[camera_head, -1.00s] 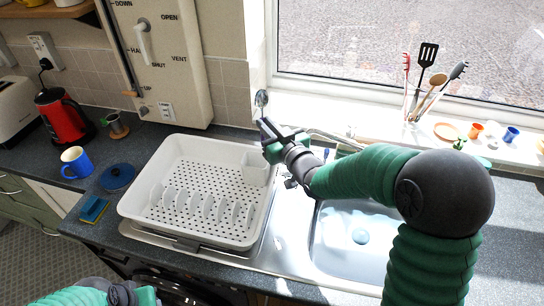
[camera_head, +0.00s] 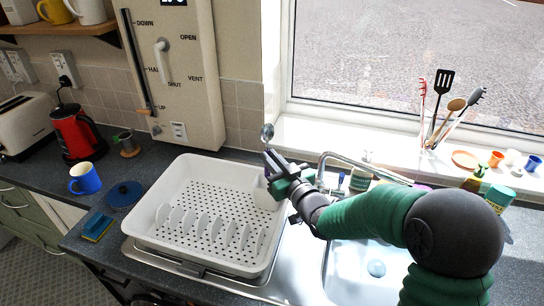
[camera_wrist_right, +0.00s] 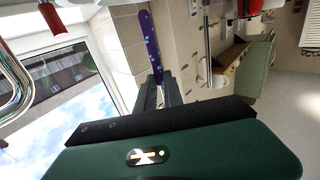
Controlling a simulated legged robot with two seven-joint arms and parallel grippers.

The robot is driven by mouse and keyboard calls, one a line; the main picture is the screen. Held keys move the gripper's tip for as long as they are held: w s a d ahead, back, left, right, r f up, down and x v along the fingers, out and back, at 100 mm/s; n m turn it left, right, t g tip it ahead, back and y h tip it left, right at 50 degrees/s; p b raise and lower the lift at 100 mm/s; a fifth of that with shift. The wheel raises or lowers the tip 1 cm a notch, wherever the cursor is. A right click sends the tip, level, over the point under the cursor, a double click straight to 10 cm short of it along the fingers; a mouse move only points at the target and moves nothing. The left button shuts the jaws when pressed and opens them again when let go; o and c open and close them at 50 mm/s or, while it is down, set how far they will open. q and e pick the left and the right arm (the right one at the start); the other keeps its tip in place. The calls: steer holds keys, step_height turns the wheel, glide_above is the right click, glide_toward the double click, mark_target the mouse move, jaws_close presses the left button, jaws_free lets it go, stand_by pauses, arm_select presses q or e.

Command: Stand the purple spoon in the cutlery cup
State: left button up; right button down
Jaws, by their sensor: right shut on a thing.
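My right gripper (camera_head: 274,163) is shut on the purple spoon, above the back right corner of the dish rack. The spoon's shiny round bowl (camera_head: 267,132) sticks up above the jaws in the head view. Its purple, speckled handle (camera_wrist_right: 150,45) runs out from between my right fingers (camera_wrist_right: 163,88) in the right wrist view. The white cutlery cup (camera_head: 263,196) is at the rack's back right corner, just below the gripper and partly hidden by it. I cannot see the handle's end against the cup. My left gripper is out of view.
The white dish rack (camera_head: 150,222) stands on the drainer beside the sink (camera_head: 345,268). The tap (camera_head: 345,158) and bottles are close behind my right arm.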

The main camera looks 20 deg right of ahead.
mark_target(269, 174)
steer(key=shift+f+b, duration=2.95)
steer(key=shift+f, duration=0.65)
steer(key=c, duration=1.4)
jaws_free()
steer(key=shift+d, duration=0.1)
